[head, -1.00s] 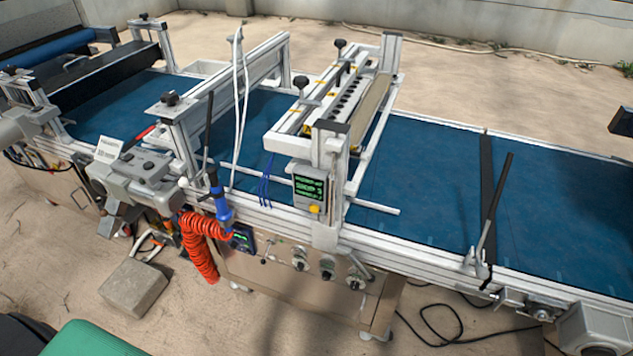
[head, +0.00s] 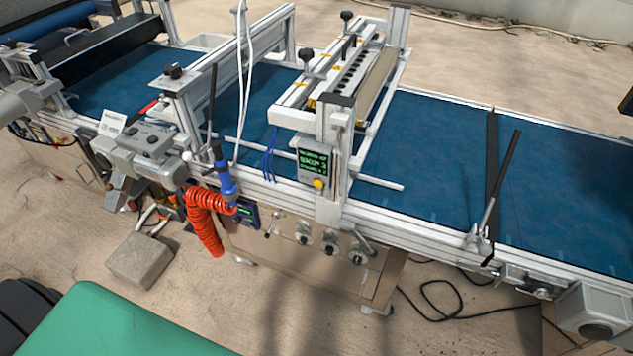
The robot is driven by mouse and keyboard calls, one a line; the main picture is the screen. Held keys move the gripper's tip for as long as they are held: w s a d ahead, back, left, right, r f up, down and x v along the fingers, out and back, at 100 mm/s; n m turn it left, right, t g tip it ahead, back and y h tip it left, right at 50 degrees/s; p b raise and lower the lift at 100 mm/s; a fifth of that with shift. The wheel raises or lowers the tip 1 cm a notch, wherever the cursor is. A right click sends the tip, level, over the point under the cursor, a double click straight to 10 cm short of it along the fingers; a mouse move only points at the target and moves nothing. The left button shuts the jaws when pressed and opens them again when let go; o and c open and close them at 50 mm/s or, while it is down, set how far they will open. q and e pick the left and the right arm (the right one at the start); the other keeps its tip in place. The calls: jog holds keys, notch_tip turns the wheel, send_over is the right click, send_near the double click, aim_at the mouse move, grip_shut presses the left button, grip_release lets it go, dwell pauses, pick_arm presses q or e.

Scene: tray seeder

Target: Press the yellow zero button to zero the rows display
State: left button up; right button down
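The rows display (head: 315,162) is a small dark screen with green text, mounted on the front post of the seeder frame. Its text is too small to read surely. The yellow zero button (head: 319,184) sits just below the screen on the same housing. Nothing covers the button or the screen. Neither of my grippers can be made out. A dark shape at the far right edge may be part of my arm, but no fingers show there.
A blue conveyor belt (head: 429,170) runs across behind the display. A coiled red hose (head: 205,222) with a blue handle hangs left of it. Several knobs line the cabinet (head: 290,259) below. A green surface (head: 115,325) is at lower left; a grey block (head: 140,260) lies on the floor.

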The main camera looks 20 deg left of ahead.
dwell(0.3)
pick_arm(q)
grip_shut()
dwell(1.6)
